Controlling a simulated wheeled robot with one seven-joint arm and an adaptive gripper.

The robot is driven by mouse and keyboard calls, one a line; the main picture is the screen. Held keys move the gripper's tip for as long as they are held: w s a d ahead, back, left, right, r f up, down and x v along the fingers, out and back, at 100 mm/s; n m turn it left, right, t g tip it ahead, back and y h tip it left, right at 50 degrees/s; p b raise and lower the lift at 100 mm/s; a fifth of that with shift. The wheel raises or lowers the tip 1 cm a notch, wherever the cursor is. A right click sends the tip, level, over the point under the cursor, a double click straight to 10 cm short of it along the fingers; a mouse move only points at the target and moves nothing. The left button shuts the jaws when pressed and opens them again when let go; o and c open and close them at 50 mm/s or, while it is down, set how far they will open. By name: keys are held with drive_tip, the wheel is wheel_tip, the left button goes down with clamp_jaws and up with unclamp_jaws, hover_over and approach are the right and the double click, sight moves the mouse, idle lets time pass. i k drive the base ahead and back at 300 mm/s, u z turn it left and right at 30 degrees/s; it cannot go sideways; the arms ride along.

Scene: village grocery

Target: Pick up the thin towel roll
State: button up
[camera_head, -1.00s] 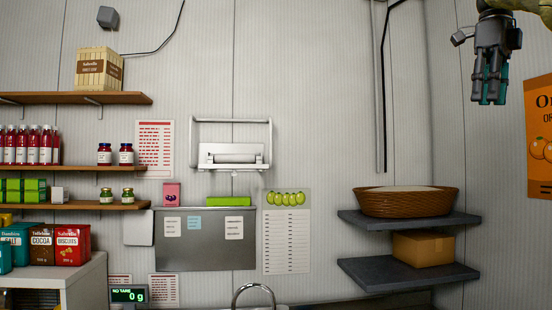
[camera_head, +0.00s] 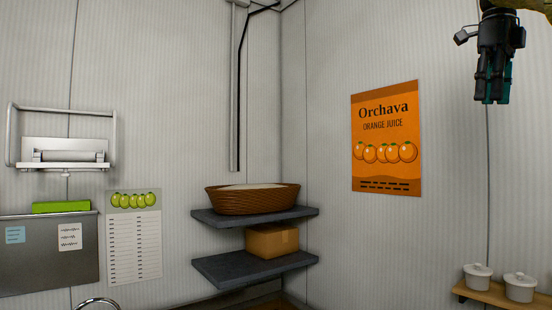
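A wall-mounted white rack (camera_head: 112,140) hangs at the left. A thin pale roll (camera_head: 68,156) lies level across its lower part; it looks like a towel roll, but I cannot be sure. My gripper (camera_head: 492,98) hangs fingers-down at the top right, far from the rack in the picture. Its dark fingers look close together with nothing seen between them, but I cannot tell whether they are open or shut.
Two dark corner shelves (camera_head: 236,268) hold a wicker basket (camera_head: 252,202) and a cardboard box (camera_head: 271,241). An orange juice poster (camera_head: 386,137) is on the right wall. White lidded pots (camera_head: 520,288) stand on a wooden shelf at lower right. A tap (camera_head: 97,301) shows at the bottom.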

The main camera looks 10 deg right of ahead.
sight(47, 155)
drive_tip(key=i, duration=3)
drive_tip(key=u, duration=3.15)
drive_tip(key=i, duration=0.5)
drive_tip(key=z, duration=0.1)
